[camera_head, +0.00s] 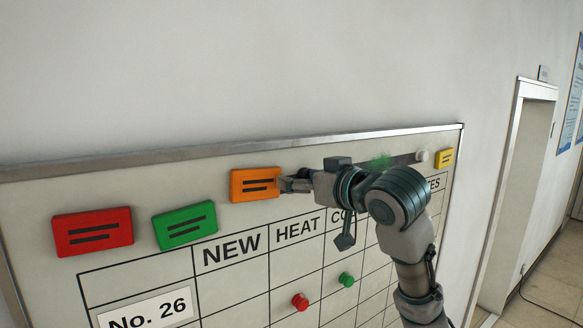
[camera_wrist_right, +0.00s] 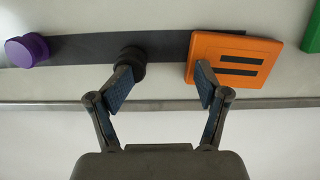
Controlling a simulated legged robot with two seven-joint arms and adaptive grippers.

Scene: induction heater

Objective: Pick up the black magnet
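The black magnet (camera_wrist_right: 132,60) is a small round knob on a dark strip in the right wrist view. My right gripper (camera_wrist_right: 163,84) is open and empty, its two fingers spread apart. The left finger in that view overlaps the magnet's lower edge; I cannot tell whether they touch. The right finger overlaps the orange block (camera_wrist_right: 236,60). In the head view my right gripper (camera_head: 290,185) is at the whiteboard, just right of the orange block (camera_head: 254,184). The black magnet is not visible there, apparently hidden by my gripper and arm. My left gripper is not in view.
A purple magnet (camera_wrist_right: 27,50) sits on the dark strip (camera_wrist_right: 80,49). The whiteboard (camera_head: 30,205) also bears red (camera_head: 92,231), green (camera_head: 184,225) and yellow (camera_head: 444,158) blocks, a white magnet (camera_head: 422,156), and small red (camera_head: 300,302) and green (camera_head: 346,279) magnets.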

